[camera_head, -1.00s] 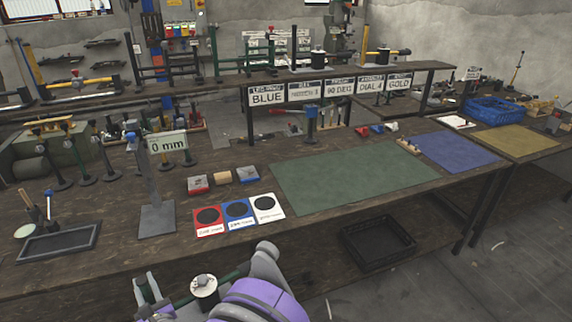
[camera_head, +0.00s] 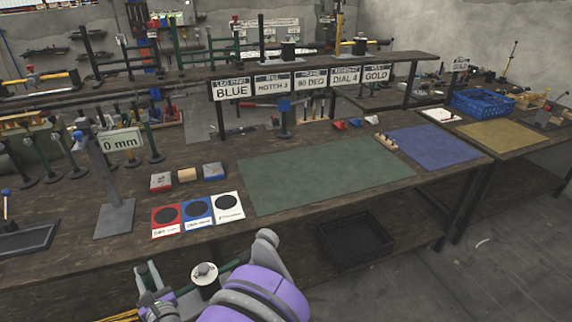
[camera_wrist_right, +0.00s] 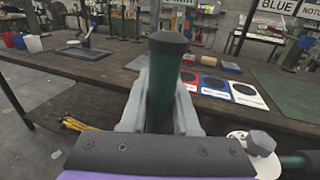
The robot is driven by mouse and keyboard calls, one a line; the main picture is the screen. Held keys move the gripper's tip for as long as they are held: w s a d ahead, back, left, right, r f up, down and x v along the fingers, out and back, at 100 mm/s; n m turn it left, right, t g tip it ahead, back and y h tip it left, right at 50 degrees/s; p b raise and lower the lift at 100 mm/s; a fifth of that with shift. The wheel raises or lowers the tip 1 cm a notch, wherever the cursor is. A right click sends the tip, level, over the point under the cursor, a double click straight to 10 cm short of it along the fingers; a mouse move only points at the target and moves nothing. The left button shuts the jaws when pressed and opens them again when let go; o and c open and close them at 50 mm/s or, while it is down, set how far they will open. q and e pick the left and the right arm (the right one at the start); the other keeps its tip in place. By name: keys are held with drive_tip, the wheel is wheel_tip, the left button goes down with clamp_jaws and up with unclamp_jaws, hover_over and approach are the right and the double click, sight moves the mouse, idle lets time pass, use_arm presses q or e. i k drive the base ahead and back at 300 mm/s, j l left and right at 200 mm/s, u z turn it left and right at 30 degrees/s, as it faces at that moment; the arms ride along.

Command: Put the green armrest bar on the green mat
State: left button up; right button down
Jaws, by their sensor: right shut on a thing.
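The green mat (camera_head: 325,172) lies flat and bare on the long workbench; part of it also shows at the right of the wrist view (camera_wrist_right: 288,92). My right gripper (camera_head: 152,284) is in front of the bench's near edge, left of and nearer than the mat. It is shut on the green armrest bar (camera_wrist_right: 159,95), which has a dark end cap and stands between the fingers in the wrist view. A white disc with a grey knob (camera_head: 205,272) is beside the gripper. Most of the bar is hidden in the head view. My left gripper is not in view.
Red, blue and white cards (camera_head: 197,212) lie left of the mat, with small blocks (camera_head: 187,175) behind them. A sign stand (camera_head: 115,215) is further left. A blue mat (camera_head: 433,147) lies right of the green one. A black crate (camera_head: 355,240) sits below the bench.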

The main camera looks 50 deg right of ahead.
sight(304, 173)
drive_tip(key=k+l, duration=0.15)
drive_tip(key=l, duration=0.2)
drive_tip(key=k+l, duration=0.15)
drive_tip(key=l, duration=0.2)
drive_tip(key=k+l, duration=0.15)
drive_tip(key=l, duration=0.2)
drive_tip(key=k+l, duration=0.15)
drive_tip(key=l, duration=0.2)
drive_tip(key=k+l, duration=0.15)
drive_tip(key=l, duration=0.2)
drive_tip(key=k+l, duration=0.15)
drive_tip(key=l, duration=0.2)
